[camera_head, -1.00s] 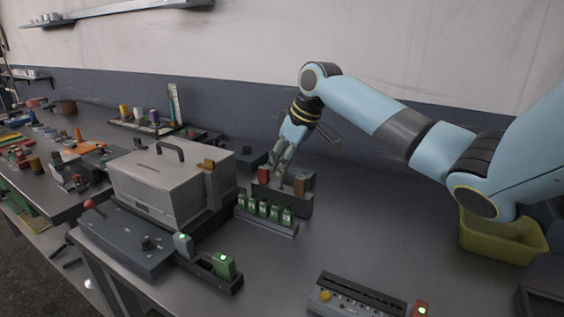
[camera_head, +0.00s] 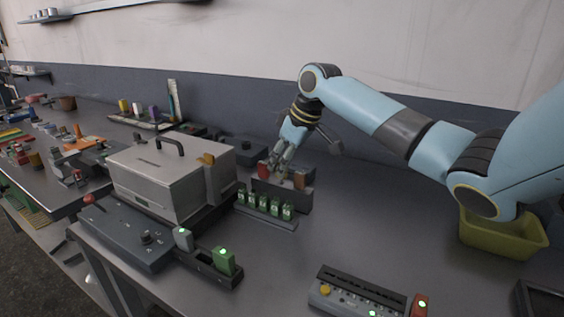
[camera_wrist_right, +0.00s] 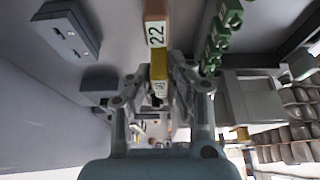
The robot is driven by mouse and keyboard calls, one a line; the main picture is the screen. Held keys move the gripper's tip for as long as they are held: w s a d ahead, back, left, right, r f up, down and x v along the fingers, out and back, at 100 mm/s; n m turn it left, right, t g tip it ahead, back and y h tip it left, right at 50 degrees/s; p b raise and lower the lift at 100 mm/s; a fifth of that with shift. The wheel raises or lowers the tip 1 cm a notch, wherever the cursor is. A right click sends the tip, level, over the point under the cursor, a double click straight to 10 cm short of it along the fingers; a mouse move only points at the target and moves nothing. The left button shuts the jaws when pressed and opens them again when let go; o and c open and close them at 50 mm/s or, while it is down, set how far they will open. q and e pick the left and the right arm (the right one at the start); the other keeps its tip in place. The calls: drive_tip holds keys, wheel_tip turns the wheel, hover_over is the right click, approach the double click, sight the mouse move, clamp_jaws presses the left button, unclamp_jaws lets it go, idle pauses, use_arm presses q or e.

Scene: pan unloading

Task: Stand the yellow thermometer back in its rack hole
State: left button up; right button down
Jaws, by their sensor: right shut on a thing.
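My right gripper (camera_head: 281,172) comes down from above onto a dark grey rack (camera_head: 290,203) near the middle of the bench. In the right wrist view its fingers are shut on the yellow thermometer (camera_wrist_right: 159,66), whose pale label is partly hidden between them. A brown block labelled 22 (camera_wrist_right: 155,20) shows beyond it. In the head view a red block (camera_head: 264,171) and a brown block (camera_head: 300,179) sit at the rack on either side of the fingers. The thermometer's lower end and the rack hole are hidden, so I cannot tell whether it is seated. My left gripper is not in view.
A row of small green bottles (camera_head: 265,208) stands right in front of the rack. A large grey box (camera_head: 165,182) with a handle is to the left. A yellow bin (camera_head: 505,240) is at the right. The bench between rack and bin is mostly clear.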

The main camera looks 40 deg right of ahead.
drive_tip(key=shift+f, duration=0.7)
idle(0.3)
drive_tip(key=c, duration=1.2)
unclamp_jaws()
drive_tip(key=shift+o, duration=0.2)
drive_tip(key=shift+r, duration=0.15)
drive_tip(key=v, duration=1.1)
drive_tip(key=shift+s+r, duration=0.25)
drive_tip(key=shift+r, duration=0.1)
drive_tip(key=shift+f, duration=0.1)
